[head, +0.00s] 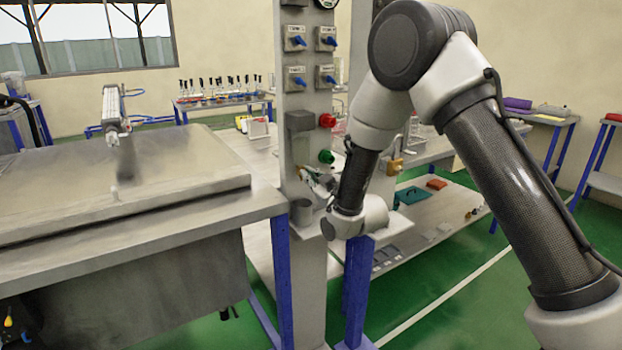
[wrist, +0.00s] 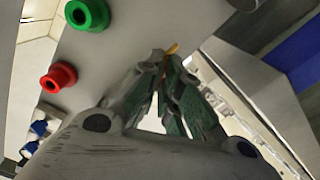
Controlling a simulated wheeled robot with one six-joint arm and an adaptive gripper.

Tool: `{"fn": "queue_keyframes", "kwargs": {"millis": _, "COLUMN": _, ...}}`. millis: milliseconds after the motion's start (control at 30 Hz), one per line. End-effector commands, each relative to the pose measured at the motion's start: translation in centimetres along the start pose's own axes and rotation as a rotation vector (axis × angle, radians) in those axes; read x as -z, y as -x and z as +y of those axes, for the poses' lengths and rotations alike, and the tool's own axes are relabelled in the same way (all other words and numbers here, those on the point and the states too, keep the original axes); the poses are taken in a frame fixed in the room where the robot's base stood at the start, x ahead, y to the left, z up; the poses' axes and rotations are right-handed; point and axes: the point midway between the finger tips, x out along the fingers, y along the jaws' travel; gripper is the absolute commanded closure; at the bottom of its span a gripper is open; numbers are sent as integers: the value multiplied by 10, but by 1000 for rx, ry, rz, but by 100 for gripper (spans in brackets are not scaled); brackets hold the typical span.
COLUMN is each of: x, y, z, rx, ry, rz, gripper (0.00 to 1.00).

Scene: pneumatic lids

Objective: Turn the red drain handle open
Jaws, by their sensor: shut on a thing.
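My gripper (head: 316,182) is at the front of the grey column, below the green knob. In the wrist view my gripper (wrist: 164,62) has its two fingers drawn close together at the column face. A thin sliver of red, which I take for the red drain handle (wrist: 164,68), shows between the fingertips. The fingers hide most of it, and its turn angle cannot be told. A small yellow-orange piece (wrist: 173,48) sticks out just past the tips.
A green knob (head: 326,157) and a red knob (head: 327,121) stick out of the column (head: 306,95) above my gripper. Blue-handled switches (head: 297,40) sit higher. A metal bench (head: 225,222) with a broad lid (head: 60,185) is on the left. A grey cup (head: 301,212) sits just below.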

Motion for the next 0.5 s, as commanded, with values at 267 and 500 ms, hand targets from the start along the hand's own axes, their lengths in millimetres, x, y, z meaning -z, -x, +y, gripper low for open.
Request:
{"fn": "queue_keyframes", "kwargs": {"millis": 267, "x": 0, "y": 0, "z": -1, "rx": 1, "ry": -261, "rz": -1, "gripper": 100}}
{"fn": "queue_keyframes", "kwargs": {"millis": 500, "x": 0, "y": 0, "z": -1, "rx": 1, "ry": -488, "rz": -1, "gripper": 100}}
